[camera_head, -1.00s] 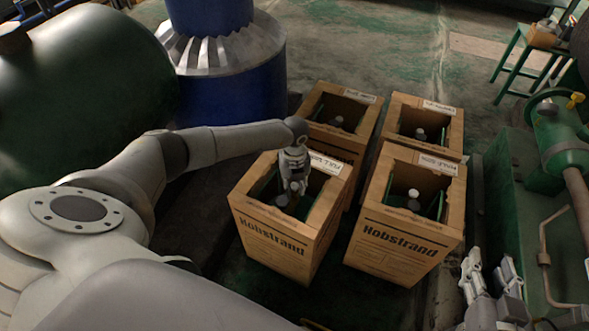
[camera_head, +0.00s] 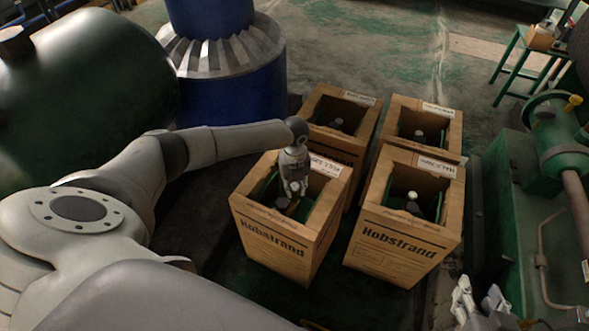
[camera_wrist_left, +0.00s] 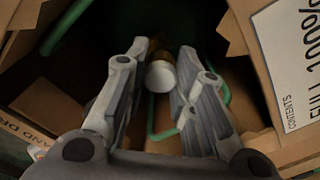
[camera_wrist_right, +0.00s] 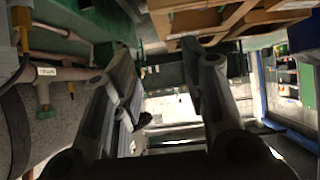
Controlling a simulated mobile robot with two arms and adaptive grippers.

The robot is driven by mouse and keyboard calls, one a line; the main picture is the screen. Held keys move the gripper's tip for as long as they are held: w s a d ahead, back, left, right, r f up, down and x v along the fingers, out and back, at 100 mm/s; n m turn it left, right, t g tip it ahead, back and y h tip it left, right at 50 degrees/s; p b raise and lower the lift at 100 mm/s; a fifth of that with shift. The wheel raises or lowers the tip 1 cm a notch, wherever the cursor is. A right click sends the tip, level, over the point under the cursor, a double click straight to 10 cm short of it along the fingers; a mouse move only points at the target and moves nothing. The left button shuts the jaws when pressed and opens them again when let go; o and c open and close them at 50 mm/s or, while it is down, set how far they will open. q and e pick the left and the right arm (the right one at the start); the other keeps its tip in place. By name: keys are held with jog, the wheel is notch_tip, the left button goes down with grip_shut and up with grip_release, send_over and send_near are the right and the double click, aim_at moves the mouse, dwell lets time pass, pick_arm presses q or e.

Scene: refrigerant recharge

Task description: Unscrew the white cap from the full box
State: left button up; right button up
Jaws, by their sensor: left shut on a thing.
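The full box (camera_head: 272,241) is the front-left cardboard box, open at the top. Its label (camera_wrist_left: 300,60) reads "FULL 100%" in the left wrist view. The white cap (camera_wrist_left: 161,77) shows inside the box opening, between the fingers of my left gripper (camera_wrist_left: 163,65). In the head view my left gripper (camera_head: 292,188) reaches down into this box, is shut on the cap and hides it there. My right gripper (camera_head: 480,297) is at the lower right, outside the boxes. Its fingers are apart and empty in the right wrist view (camera_wrist_right: 165,75).
A box marked half (camera_head: 402,247) stands to the right, with a white cap (camera_head: 412,195) inside. Two more open boxes (camera_head: 330,140) (camera_head: 425,130) stand behind. A green machine (camera_head: 525,200) is on the right, a blue cylinder (camera_head: 228,95) at the back.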

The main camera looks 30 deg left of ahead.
pick_arm(q)
jog(key=shift+r+p, duration=0.55)
jog(key=shift+r, duration=0.05)
jog(key=shift+r+p, duration=0.35)
jog(key=shift+r, duration=0.1)
pick_arm(e)
jog(key=s+d+f+g+h, duration=0.1)
jog(key=s+d+f+g, duration=0.2)
jog(key=s+f+g, duration=0.2)
jog(key=shift+s+f, duration=0.2)
jog(key=shift+s, duration=1.5)
